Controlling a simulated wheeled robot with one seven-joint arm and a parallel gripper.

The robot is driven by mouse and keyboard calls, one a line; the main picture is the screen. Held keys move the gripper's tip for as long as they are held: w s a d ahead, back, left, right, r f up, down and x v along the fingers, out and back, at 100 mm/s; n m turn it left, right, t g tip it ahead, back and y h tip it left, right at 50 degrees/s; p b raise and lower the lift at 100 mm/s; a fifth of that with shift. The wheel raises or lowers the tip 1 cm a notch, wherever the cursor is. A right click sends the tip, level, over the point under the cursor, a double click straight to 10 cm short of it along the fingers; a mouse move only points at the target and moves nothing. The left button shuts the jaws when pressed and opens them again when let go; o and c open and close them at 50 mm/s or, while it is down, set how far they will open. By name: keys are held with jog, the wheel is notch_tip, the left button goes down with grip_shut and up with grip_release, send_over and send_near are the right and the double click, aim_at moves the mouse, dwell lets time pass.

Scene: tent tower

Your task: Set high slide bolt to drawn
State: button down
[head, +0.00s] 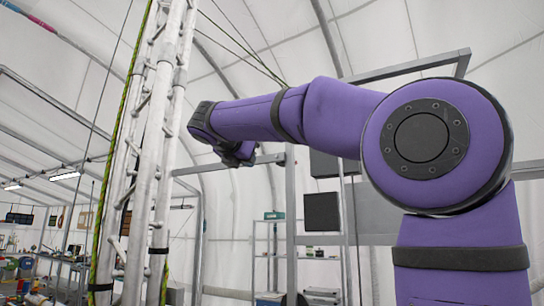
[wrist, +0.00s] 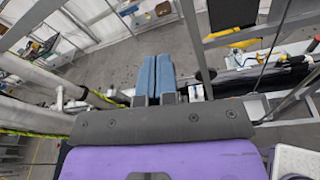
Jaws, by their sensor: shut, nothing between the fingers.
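My gripper (wrist: 156,74) shows in the wrist view as two blue fingers side by side, closed together with nothing between them. They point over the grey floor. In the head view my purple arm reaches left toward the lattice tower (head: 157,170), and the fingertips cannot be made out there. I cannot pick out the high slide bolt in either view. My arm covers part of the grey metal frame (head: 291,215) behind it.
The white lattice tower with a green-yellow rope (head: 120,125) stands left of my arm. Dark panels (head: 322,211) and shelving are behind the arm. In the wrist view, metal rails (wrist: 262,35) run on the right and pale tubes (wrist: 35,82) on the left.

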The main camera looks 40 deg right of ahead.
aim_at(276, 157)
notch_tip(276, 157, up, 6)
jog(key=w+d+n+g+h, duration=0.1)
jog(key=h, duration=0.1)
jog(key=shift+w+n, duration=0.2)
jog(key=shift+n, duration=0.1)
jog(key=shift+d+f, duration=0.15)
jog(key=x, duration=1.4)
jog(key=shift+r, duration=0.25)
jog(key=x, duration=0.3)
